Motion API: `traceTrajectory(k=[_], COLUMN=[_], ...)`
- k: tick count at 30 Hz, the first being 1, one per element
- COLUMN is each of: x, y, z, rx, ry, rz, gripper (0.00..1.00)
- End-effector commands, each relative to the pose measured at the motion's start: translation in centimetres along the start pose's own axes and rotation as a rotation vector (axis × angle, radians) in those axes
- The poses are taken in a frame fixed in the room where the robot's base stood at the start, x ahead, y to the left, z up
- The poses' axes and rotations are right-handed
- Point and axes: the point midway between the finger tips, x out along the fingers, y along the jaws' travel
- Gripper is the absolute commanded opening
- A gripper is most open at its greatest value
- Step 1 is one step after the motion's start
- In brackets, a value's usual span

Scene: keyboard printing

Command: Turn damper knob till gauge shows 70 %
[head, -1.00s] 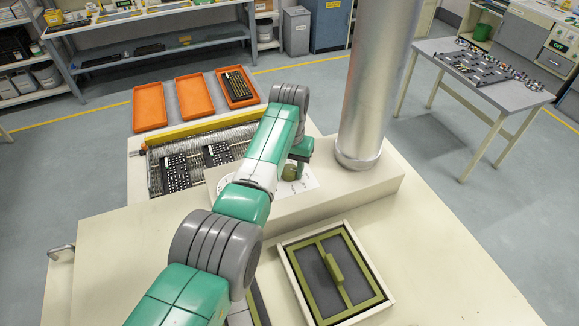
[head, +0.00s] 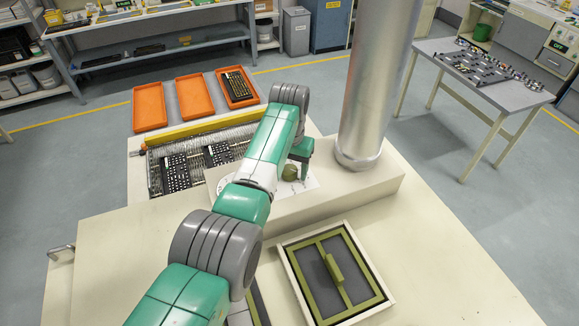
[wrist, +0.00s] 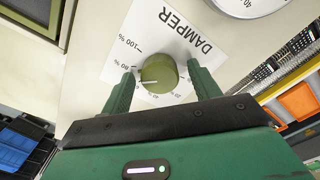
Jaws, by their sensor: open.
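The round olive-green damper knob (wrist: 158,73) sits on a white panel marked DAMPER (wrist: 181,30), which appears upside down in the wrist view. My gripper (wrist: 161,70) is open, with one finger on each side of the knob and visible gaps between. The gauge (wrist: 243,4) is cut off at the top edge; only a 40 shows and its needle is out of view. The knob (head: 289,173) also shows beside my finger in the head view.
A thick metal column (head: 377,85) rises just right of the knob. A tray with a green-framed insert (head: 335,275) lies in front. Orange trays (head: 150,107) and key rows (head: 185,170) lie beyond my arm.

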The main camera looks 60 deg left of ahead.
Motion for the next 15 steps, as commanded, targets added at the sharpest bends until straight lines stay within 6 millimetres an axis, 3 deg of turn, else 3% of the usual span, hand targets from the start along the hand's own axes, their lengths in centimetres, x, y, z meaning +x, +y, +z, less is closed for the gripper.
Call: traceTrajectory(k=[4, 15], x=[-0.8, -7.2], y=[0.0, 0.0], z=[0.0, 0.0], rx=[0.000, 0.000], ry=[0.001, 0.001], rz=[0.000, 0.000], gripper=[0.62, 0.62])
